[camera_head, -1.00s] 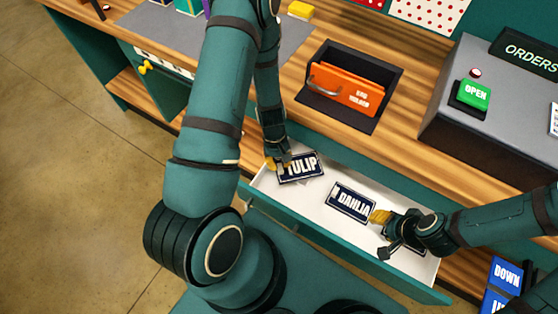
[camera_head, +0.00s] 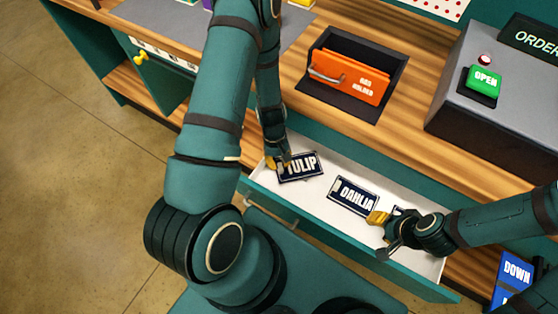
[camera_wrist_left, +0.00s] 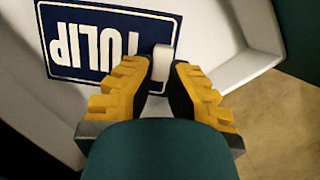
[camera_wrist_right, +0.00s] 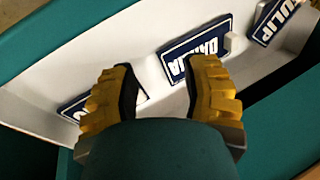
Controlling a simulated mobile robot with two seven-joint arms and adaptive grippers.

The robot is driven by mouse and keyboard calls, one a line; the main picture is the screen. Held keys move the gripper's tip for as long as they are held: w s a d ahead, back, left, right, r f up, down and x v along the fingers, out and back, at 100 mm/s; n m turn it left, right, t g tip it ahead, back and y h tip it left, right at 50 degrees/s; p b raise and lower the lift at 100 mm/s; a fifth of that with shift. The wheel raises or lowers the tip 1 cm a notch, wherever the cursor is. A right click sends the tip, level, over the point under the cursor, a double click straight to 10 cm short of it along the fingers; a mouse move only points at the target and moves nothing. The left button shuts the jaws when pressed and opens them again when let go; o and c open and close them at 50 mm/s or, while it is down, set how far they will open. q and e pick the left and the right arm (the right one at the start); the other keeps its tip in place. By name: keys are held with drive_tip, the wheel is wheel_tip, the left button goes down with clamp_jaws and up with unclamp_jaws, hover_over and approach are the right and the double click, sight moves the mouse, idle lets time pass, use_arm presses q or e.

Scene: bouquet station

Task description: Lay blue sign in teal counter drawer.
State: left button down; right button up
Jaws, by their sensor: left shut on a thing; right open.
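The blue TULIP sign (camera_head: 300,166) lies at the left end of the open white-lined teal counter drawer (camera_head: 310,205). My left gripper (camera_head: 277,161) is shut on the white tab at the sign's edge; the tab shows between the fingers in the left wrist view (camera_wrist_left: 160,70). The blue DAHLIA sign (camera_head: 352,196) lies in the middle of the drawer. My right gripper (camera_head: 377,218) is open and empty over the drawer, right of DAHLIA. A third blue sign (camera_wrist_right: 75,108) lies at the drawer's other end, partly hidden by the right gripper.
An orange holder (camera_head: 350,77) in a black tray stands on the wooden counter behind the drawer. A grey console with a green OPEN button (camera_head: 484,81) is at the right. Drawer floor between TULIP and DAHLIA is bare.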

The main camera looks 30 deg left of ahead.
use_arm(q)
drive_tip(key=shift+f, duration=0.3)
drive_tip(key=c, duration=1.1)
unclamp_jaws()
drive_tip(key=shift+o, duration=0.2)
drive_tip(key=shift+v, duration=3.75)
